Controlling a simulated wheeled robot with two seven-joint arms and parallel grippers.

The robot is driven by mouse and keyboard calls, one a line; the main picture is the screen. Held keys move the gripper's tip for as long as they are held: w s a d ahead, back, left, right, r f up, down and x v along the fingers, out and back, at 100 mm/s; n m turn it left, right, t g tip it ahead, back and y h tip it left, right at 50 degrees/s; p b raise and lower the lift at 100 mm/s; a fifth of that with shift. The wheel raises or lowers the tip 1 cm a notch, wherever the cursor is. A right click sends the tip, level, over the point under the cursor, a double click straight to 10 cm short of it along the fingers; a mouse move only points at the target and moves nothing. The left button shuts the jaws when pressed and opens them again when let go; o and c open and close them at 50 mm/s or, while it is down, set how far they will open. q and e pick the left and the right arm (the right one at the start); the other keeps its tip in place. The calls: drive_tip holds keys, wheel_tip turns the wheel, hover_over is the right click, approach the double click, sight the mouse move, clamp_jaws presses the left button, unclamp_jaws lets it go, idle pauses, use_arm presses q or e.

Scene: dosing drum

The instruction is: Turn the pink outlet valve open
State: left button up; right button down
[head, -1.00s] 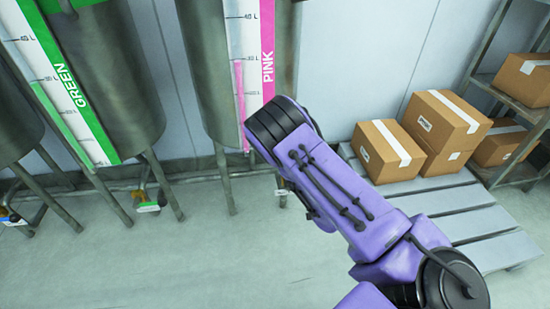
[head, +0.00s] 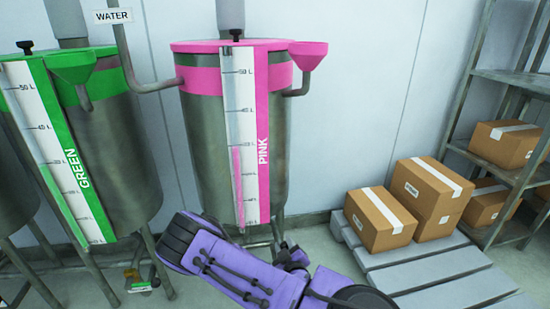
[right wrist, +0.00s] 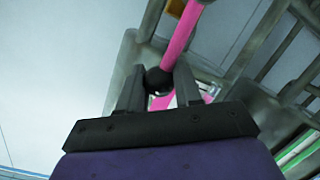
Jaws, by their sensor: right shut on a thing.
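The pink drum (head: 200,140) stands at the centre of the head view, with a pink lid, a funnel and a level gauge (head: 238,170) showing a pink column. In the right wrist view a pink lever (right wrist: 182,32) ends in a black knob (right wrist: 157,79), and this looks like the outlet valve's handle. My right gripper (right wrist: 160,85) is shut on the knob, with one finger on each side. In the head view my purple right arm hides the outlet below the drum. My left gripper is not in view.
The green drum (head: 125,140) stands to the left of the pink one, with a fitting (head: 140,284) low beneath it. Cardboard boxes (head: 378,220) sit on a grey pallet (head: 425,275) at the right, beside a metal shelf (head: 510,85). Some floor shows between drums and pallet.

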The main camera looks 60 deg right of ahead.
drive_tip(key=shift+s+f, duration=0.15)
drive_tip(key=shift+s, duration=0.05)
drive_tip(key=c, duration=0.8)
unclamp_jaws()
drive_tip(key=shift+w, duration=0.1)
drive_tip(key=shift+a, duration=0.1)
drive_tip(key=p+v, duration=0.1)
drive_tip(key=v, duration=0.9)
drive_tip(key=shift+a+p, duration=0.15)
drive_tip(key=shift+p, duration=0.25)
